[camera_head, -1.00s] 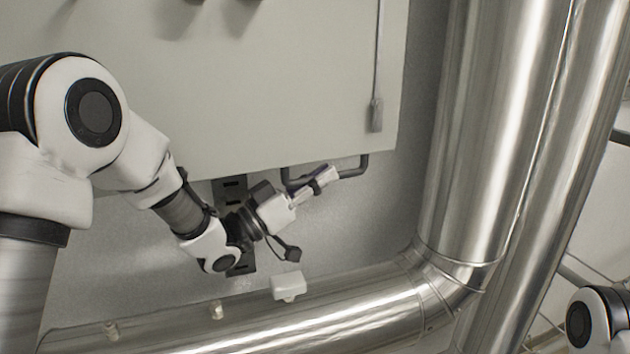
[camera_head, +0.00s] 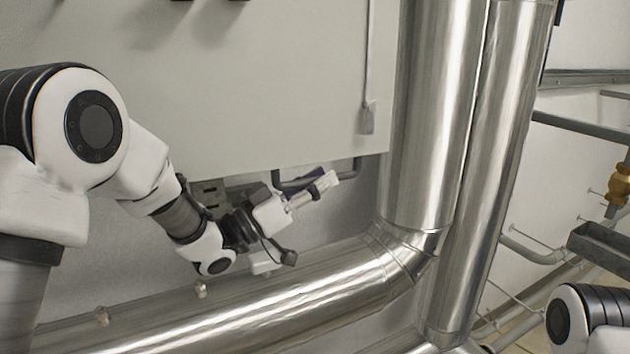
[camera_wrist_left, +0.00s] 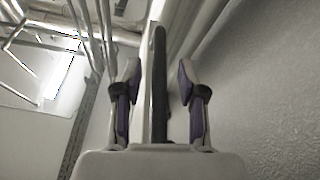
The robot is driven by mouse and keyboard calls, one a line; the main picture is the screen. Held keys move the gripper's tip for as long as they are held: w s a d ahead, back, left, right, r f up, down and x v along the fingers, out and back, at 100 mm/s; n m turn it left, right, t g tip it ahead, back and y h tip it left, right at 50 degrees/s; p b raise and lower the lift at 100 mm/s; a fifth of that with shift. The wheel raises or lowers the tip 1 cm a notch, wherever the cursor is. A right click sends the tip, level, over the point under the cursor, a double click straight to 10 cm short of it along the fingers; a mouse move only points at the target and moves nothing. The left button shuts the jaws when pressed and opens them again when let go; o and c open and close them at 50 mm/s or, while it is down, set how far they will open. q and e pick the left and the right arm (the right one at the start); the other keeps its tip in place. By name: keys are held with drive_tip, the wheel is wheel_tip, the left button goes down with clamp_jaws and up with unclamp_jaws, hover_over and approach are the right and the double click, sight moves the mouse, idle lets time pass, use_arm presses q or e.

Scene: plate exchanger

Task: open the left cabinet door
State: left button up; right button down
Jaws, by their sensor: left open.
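The large pale grey panel of a cabinet (camera_head: 270,100) fills the upper left of the head view. My left gripper (camera_head: 327,184) is just below the panel's lower edge, near a dark bent pipe (camera_head: 357,170). In the left wrist view, its two fingers (camera_wrist_left: 160,88) are apart. A dark upright bar (camera_wrist_left: 159,85) shows between them, beside a pale edge; I cannot tell what it belongs to or whether the fingers touch it. My right gripper is outside the views.
A shiny metal pipe (camera_head: 270,310) runs below my left gripper and bends up into a thick vertical pipe (camera_head: 425,110). A second vertical pipe (camera_head: 495,130) stands to its right.

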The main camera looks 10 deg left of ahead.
use_arm(q)
drive_tip(key=v, duration=1.2)
drive_tip(key=shift+f, duration=0.1)
